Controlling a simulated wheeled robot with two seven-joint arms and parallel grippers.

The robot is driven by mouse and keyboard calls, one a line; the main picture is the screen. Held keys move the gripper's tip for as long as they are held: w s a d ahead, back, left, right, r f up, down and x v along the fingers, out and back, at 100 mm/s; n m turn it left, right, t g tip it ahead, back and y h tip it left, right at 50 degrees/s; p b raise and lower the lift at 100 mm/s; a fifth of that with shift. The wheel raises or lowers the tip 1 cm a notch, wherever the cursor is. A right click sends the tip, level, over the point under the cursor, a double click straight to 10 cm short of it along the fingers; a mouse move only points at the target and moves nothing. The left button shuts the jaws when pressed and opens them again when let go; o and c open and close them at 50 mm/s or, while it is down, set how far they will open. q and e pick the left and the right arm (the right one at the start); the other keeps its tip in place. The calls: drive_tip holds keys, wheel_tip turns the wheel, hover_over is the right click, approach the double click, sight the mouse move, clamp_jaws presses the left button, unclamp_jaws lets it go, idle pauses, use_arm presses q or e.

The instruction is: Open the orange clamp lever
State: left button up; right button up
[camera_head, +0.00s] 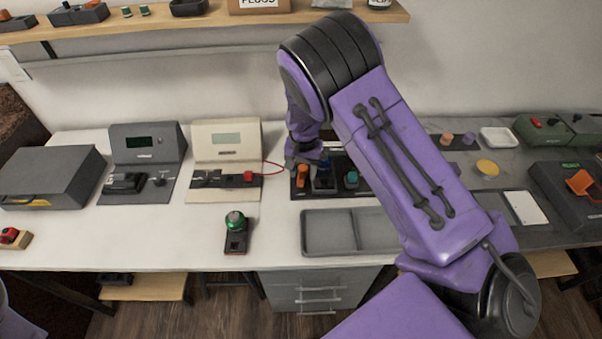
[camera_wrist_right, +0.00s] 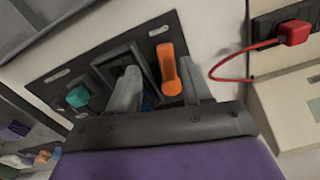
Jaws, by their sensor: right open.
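The orange clamp lever (camera_head: 302,172) stands on a dark panel (camera_wrist_right: 65,72) at the middle of the bench, beside a blue part and a teal knob (camera_head: 351,178). In the right wrist view the orange lever (camera_wrist_right: 169,70) stands up between the two fingers of my right gripper (camera_wrist_right: 160,88). The fingers are apart, and the right finger is close beside the lever; I cannot tell whether it touches. In the head view my right gripper (camera_head: 305,157) is over the panel and partly hides it. The blue part is mostly hidden behind the left finger. My left gripper is out of view.
A cream meter box (camera_head: 226,139) with a red plug and cable (camera_wrist_right: 232,80) stands left of the panel. A grey tray (camera_head: 329,232) lies in front of it. A green-topped part (camera_head: 235,222) stands nearer the front edge. The white bench front is mostly clear.

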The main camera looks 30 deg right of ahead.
sight(304, 175)
drive_tip(key=f, duration=0.1)
drive_tip(key=w+f, duration=0.1)
drive_tip(key=f, duration=0.1)
drive_tip(key=shift+w+a+f, duration=0.1)
drive_tip(key=shift+w+f, duration=0.25)
drive_tip(key=shift+s+r, duration=0.25)
drive_tip(key=shift+s, duration=0.15)
drive_tip(key=shift+c, duration=1.2)
clamp_jaws()
drive_tip(key=shift+s+r+n+p, duration=0.1)
drive_tip(key=shift+r+n+p, duration=0.1)
drive_tip(key=shift+n+p, duration=0.45)
drive_tip(key=shift+s+d+n, duration=0.1)
drive_tip(key=shift+d+n, duration=0.2)
drive_tip(key=shift+n, duration=0.15)
drive_tip(key=shift+d+f, duration=0.15)
drive_tip(key=shift+f, duration=0.1)
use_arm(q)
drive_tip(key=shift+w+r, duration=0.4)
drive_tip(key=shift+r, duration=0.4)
